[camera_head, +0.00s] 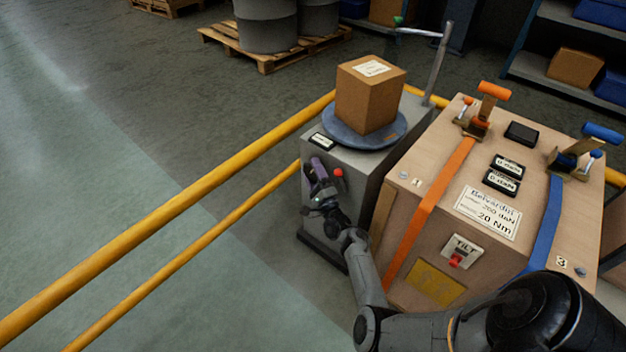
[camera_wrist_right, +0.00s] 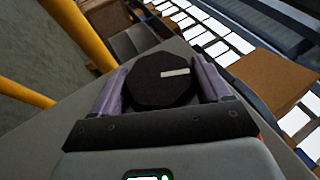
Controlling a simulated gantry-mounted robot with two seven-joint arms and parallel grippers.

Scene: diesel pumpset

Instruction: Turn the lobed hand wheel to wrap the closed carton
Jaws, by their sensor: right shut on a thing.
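The closed carton (camera_head: 366,98) is a brown box with a white label on top. It sits on the round blue turntable (camera_head: 377,139) on top of the grey wrapping machine (camera_head: 352,168). The lobed hand wheel (camera_wrist_right: 161,82) is dark, with a pale bar mark pointing right in the right wrist view. My right gripper (camera_wrist_right: 160,85) is shut on the wheel, one purple finger on each side of it. In the head view my right gripper (camera_head: 320,178) is at the machine's front face, where it mostly hides the wheel. My left gripper is not in view.
A red button (camera_head: 338,172) is close beside my gripper. A large strapped crate (camera_head: 433,245) stands right of the machine. Yellow rails (camera_head: 196,195) run along the left. A post with an arm (camera_head: 437,62) rises behind the carton. Floor at left is clear.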

